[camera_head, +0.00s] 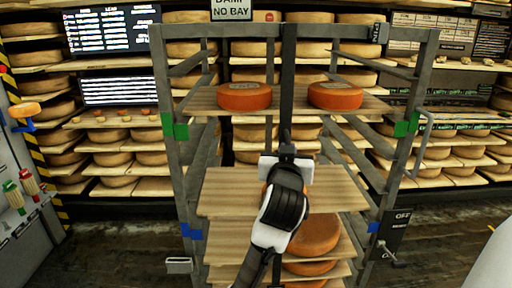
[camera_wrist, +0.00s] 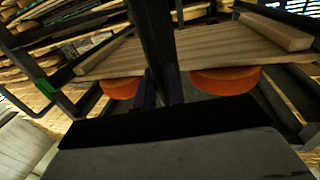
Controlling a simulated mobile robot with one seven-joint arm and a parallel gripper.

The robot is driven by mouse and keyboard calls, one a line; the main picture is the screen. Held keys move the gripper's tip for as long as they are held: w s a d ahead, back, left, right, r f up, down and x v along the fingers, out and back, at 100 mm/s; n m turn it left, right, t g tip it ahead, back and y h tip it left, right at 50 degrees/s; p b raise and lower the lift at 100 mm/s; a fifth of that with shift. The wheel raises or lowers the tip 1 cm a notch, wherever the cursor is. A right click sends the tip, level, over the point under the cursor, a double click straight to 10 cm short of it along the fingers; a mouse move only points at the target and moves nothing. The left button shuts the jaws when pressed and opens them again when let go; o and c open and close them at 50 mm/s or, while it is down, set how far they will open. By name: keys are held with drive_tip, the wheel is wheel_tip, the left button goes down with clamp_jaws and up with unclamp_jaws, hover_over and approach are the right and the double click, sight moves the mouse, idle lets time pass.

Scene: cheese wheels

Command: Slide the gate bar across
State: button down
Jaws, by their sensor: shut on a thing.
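The gate bar (camera_head: 288,85) is a dark upright bar in front of the middle of a grey metal rack (camera_head: 162,100). My gripper (camera_head: 287,152) is shut on the bar at about mid-height of the rack, in front of the wooden shelves. In the wrist view, the bar (camera_wrist: 152,35) runs down between the two dark fingers (camera_wrist: 160,88). My wrist and hand hide the lower part of the bar in the head view.
Two orange cheese wheels (camera_head: 244,96) (camera_head: 335,95) sit on the upper board, either side of the bar. More wheels (camera_head: 314,235) lie lower right. A handle (camera_head: 424,135) and an "OFF" plate (camera_head: 397,228) are at the rack's right. Shelves of cheese line the back wall.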

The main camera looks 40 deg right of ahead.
drive_tip(key=shift+s+d, duration=0.5)
drive_tip(key=shift+d, duration=0.2)
drive_tip(key=shift+s+d, duration=0.5)
drive_tip(key=shift+d, duration=0.2)
drive_tip(key=c, duration=1.6)
unclamp_jaws()
drive_tip(key=shift+d, duration=0.2)
drive_tip(key=shift+a, duration=0.15)
drive_tip(key=b+v, duration=0.5)
drive_tip(key=v, duration=0.8)
drive_tip(key=shift+s+a, duration=0.25)
drive_tip(key=shift+a, duration=0.05)
